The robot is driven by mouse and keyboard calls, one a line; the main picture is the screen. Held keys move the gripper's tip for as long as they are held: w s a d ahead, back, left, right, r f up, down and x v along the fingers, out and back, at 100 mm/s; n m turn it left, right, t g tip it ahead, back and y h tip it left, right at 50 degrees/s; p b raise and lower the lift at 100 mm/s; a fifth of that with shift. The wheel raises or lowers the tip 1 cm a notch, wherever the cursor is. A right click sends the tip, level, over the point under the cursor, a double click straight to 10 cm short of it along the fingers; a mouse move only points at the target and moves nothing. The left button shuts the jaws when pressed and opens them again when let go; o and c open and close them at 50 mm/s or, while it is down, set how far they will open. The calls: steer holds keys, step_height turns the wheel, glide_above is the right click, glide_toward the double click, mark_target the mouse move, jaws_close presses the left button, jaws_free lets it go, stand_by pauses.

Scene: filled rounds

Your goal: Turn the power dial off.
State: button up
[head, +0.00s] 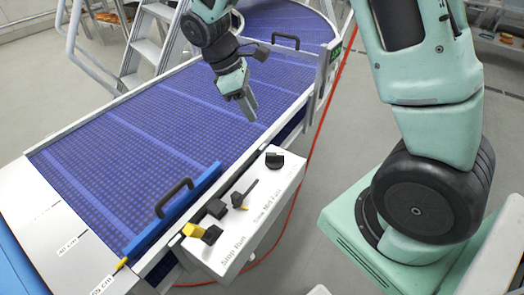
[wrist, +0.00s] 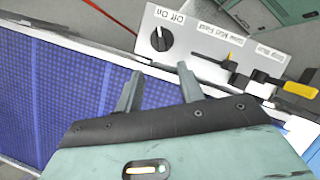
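The power dial (head: 274,160) is a round black knob at the far end of the white control panel. In the wrist view the dial (wrist: 160,39) shows a pale pointer line beside the "Off On" label (wrist: 170,15); I cannot tell for sure which word it points at. My gripper (head: 248,107) hangs over the blue conveyor, beyond the dial and apart from it. In the wrist view my gripper (wrist: 159,72) has its two fingers spread with nothing between them, and the dial lies just past the fingertips.
The panel (head: 225,262) also carries a black lever (head: 242,195) by "Slow Mid Fast" and a yellow-ended switch (head: 201,232) by "Stop Run". A blue bar with a black handle (head: 173,198) crosses the belt nearby. A post (head: 322,72) stands at the conveyor's edge beyond the dial.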

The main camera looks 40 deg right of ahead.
mark_target(275, 154)
steer(key=p+x, duration=0.2)
steer(key=x, duration=1.4)
steer(key=shift+s+f, duration=0.1)
steer(key=shift+f, duration=0.25)
jaws_close()
